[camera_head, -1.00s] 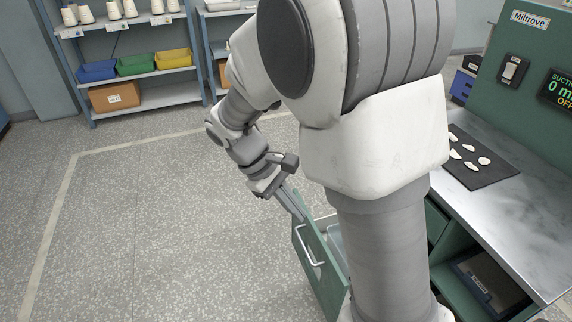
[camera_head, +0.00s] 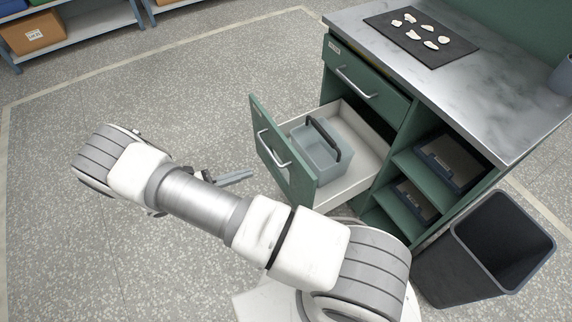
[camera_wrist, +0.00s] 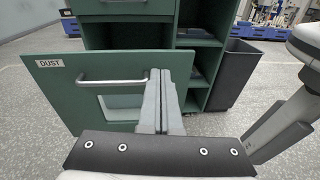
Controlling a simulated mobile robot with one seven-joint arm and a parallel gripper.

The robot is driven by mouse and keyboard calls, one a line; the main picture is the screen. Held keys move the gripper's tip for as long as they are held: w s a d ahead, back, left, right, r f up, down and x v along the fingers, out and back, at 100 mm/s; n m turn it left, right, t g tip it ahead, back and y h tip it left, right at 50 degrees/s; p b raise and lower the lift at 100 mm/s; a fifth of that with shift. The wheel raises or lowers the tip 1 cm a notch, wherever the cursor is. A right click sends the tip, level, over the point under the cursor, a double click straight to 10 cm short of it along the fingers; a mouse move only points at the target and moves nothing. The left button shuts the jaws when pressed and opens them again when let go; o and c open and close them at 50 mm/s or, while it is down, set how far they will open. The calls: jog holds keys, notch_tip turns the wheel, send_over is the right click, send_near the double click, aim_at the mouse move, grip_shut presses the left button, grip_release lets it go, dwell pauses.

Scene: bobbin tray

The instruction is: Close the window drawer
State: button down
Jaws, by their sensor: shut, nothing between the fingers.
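The lower drawer (camera_head: 277,150) of the green cabinet is pulled well out, with a silver bar handle on its green front. In the wrist view, its front (camera_wrist: 62,88) carries a DUST label and a pale window-like rectangle below the handle (camera_wrist: 112,80). A clear bin with a dark handle (camera_head: 322,150) sits inside the drawer. My gripper (camera_head: 248,174) is shut and empty, in front of the drawer front and seemingly apart from it. In the wrist view, its fingers (camera_wrist: 158,85) point at the front and overlap the handle's right end; contact cannot be told.
The upper drawer (camera_head: 365,85) is shut. Open shelves to the right hold dark boxes (camera_head: 448,160). A dark waste bin (camera_head: 487,250) stands right of the cabinet. The worktop (camera_head: 440,85) bears a black mat (camera_head: 378,24) with several pale pieces. Floor to the left is clear.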

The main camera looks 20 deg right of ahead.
notch_tip(320, 180, down, 4)
jog(key=r+n+t+h, duration=0.1)
jog(key=n+t, duration=0.1)
send_near(295, 158)
jog(key=d, duration=0.4)
jog(key=w+d, duration=0.1)
jog(key=d, duration=0.1)
jog(key=shift+d+r+b, duration=0.15)
jog(key=shift+d+b, duration=0.25)
